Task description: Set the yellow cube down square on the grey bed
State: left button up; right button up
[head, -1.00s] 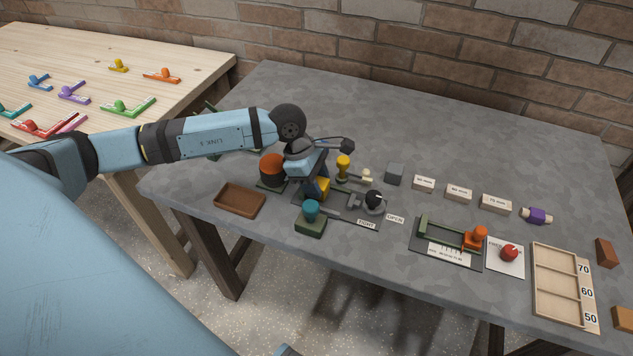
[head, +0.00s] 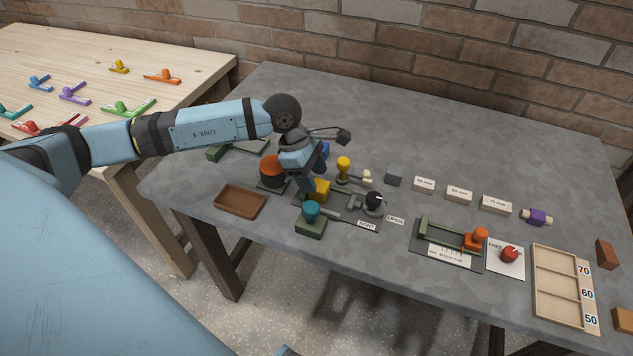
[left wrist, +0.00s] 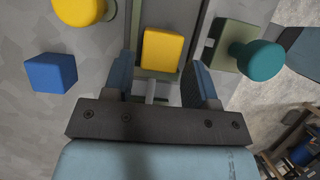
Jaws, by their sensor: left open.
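The yellow cube (head: 321,189) rests on the grey bed (head: 340,209) of the clamp fixture on the table. In the left wrist view the yellow cube (left wrist: 163,50) sits between the long grey sides of the bed and looks about square to them. My left gripper (head: 308,186) is open close beside the cube, on its left in the head view. In the left wrist view its fingers (left wrist: 160,78) are spread with the cube ahead of their tips, and nothing is held. The cube's underside is hidden. My right gripper is not in view.
A teal knob on a green block (head: 311,216), a yellow knob (head: 343,165) and a black knob (head: 374,199) stand around the bed. A blue cube (left wrist: 51,73) lies nearby. A brown tray (head: 240,201) is to the left. The table's back is clear.

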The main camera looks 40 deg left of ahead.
pick_arm(q)
jog(key=w+v, duration=0.1)
jog(key=v, duration=0.8)
jog(key=shift+s, duration=0.45)
jog(key=shift+r, duration=0.1)
